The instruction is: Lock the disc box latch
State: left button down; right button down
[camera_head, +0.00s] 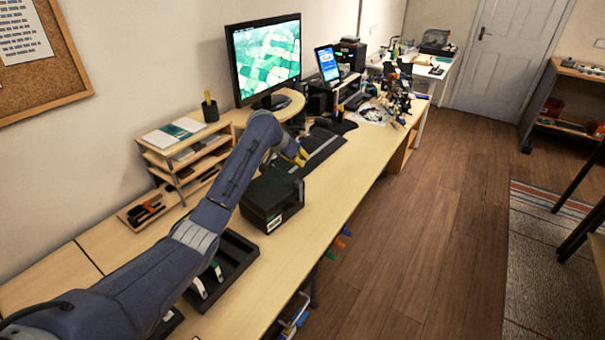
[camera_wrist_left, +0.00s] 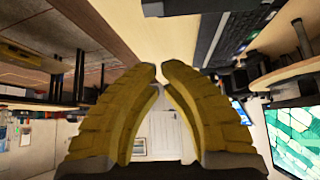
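A black box (camera_head: 268,196) with a small white label on its side stands on the desk, and I take it for the disc box. Its latch is too small to make out. My left gripper (camera_head: 302,157) has yellow fingers and is above the desk, just beyond the box in the head view. The fingers are apart from the box. My right gripper is not in view.
A wooden shelf (camera_head: 185,155) is along the wall. A black tray (camera_head: 240,262) lies nearer, partly behind my arm. The desk's front edge beside the box is clear.

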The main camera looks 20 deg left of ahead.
aim_at(299, 192)
pick_arm(q)
jog(key=x, duration=1)
jog(key=shift+s+a, duration=0.25)
jog(key=shift+s, duration=0.35)
jog(key=shift+s+a, duration=0.3)
jog(key=shift+s, duration=0.35)
jog(key=shift+s+a, duration=0.25)
jog(key=shift+s, duration=0.35)
jog(key=shift+s, duration=0.1)
